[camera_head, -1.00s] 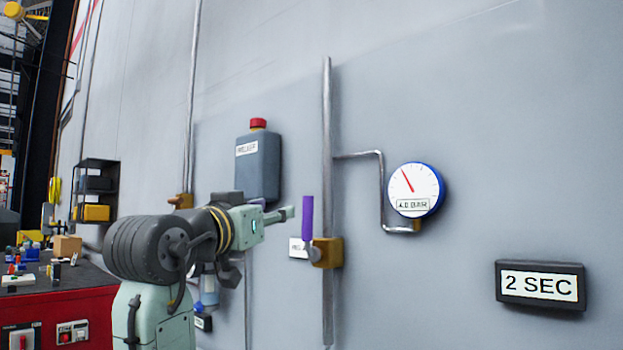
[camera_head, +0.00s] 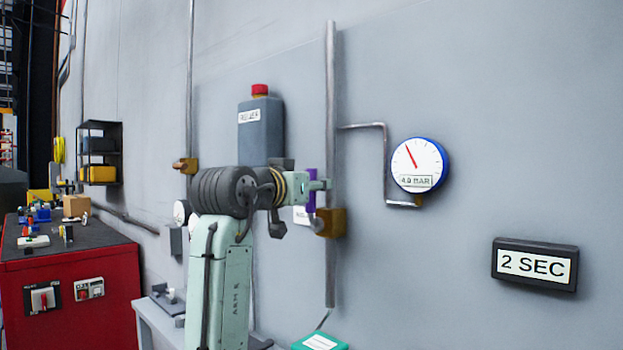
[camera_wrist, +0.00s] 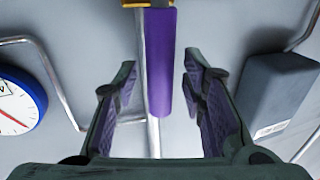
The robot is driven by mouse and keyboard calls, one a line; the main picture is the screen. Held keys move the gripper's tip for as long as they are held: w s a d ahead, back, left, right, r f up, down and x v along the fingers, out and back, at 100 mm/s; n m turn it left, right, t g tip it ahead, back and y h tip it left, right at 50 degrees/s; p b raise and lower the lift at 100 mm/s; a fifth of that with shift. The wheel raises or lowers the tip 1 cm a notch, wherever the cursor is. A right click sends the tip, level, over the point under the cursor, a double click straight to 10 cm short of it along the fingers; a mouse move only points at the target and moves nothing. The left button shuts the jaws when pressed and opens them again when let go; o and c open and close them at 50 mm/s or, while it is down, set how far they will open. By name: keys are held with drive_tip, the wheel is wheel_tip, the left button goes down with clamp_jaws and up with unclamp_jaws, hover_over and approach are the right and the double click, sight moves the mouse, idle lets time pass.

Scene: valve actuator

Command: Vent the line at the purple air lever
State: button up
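The purple lever (camera_head: 310,190) stands upright on a brass valve body (camera_head: 330,222) on the vertical pipe. In the wrist view the purple lever (camera_wrist: 160,60) hangs between the two fingers of my gripper (camera_wrist: 160,88). The fingers are apart, with a gap on each side of the lever. In the head view my gripper (camera_head: 318,185) is at the lever and partly covers it. The round blue-rimmed gauge (camera_head: 418,165) right of the pipe reads 4.0 BAR on its label, and its red needle points up and left.
A grey box with a red button (camera_head: 262,130) is on the wall behind my arm. A "2 SEC" sign (camera_head: 535,265) is at the right. A red cabinet (camera_head: 100,285) with small items stands at the left. A green box (camera_head: 320,341) is at the bottom.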

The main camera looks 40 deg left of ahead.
drive_tip(key=shift+w, duration=0.1)
clamp_jaws()
idle(0.4)
idle(0.5)
